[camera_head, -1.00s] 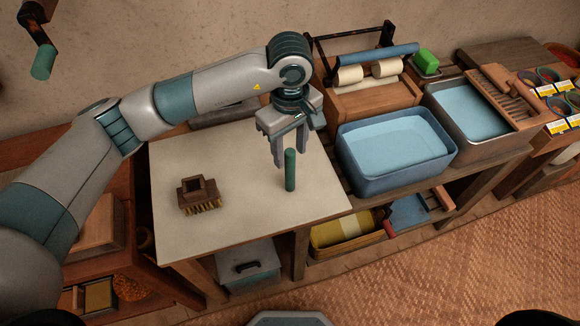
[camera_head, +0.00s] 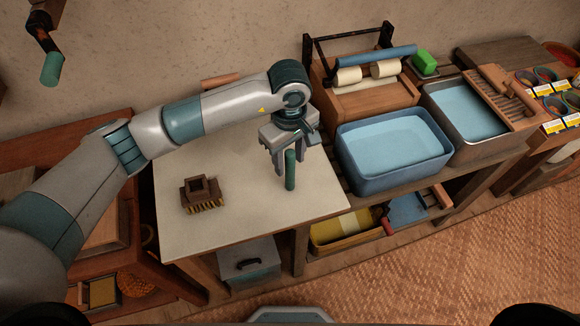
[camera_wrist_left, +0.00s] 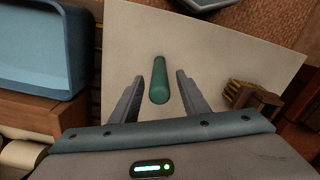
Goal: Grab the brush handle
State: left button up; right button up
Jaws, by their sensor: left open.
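My left gripper (camera_head: 287,168) is open and points down at the handle's upper part. In the left wrist view the handle (camera_wrist_left: 159,82) lies between the two spread fingers, with a gap on each side. The brush head (camera_wrist_left: 252,95) also shows there, beyond one finger. My right gripper is not in view.
A blue water basin (camera_head: 395,170) stands right of the tabletop, with a metal basin (camera_head: 435,105) behind it. A wooden roller press (camera_head: 330,90) stands at the back. The tabletop's front is clear.

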pick_arm(q)
jog(key=shift+f, duration=1.25)
jog(key=shift+c, duration=0.5)
grip_shut()
